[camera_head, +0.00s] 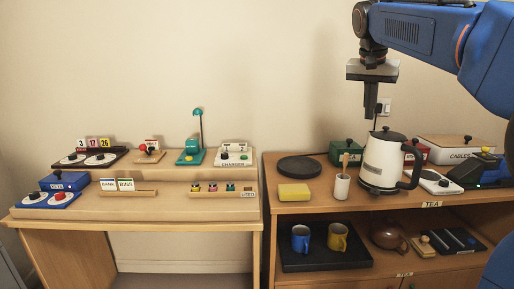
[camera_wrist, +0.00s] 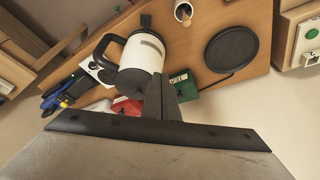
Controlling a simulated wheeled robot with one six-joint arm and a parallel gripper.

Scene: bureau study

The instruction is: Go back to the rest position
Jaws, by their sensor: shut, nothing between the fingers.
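My gripper (camera_head: 371,101) points down and is shut with nothing in it. It hangs in the air near the wall, above and behind the kettle in the head view. In the wrist view my shut fingers (camera_wrist: 160,98) show in front of the white kettle (camera_wrist: 142,55). The same white kettle (camera_head: 382,160) with a black lid and handle stands on the tea cabinet top (camera_head: 315,207). I cannot tell the exact gap between the fingers and the kettle.
A white cup with a wooden utensil (camera_head: 341,186), a yellow sponge (camera_head: 294,192) and a round black plate (camera_head: 298,167) stand left of the kettle. Boxes, including the CABLES box (camera_head: 455,149), stand behind and right. A desk (camera_head: 130,213) with panels stands left; the air above it is free.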

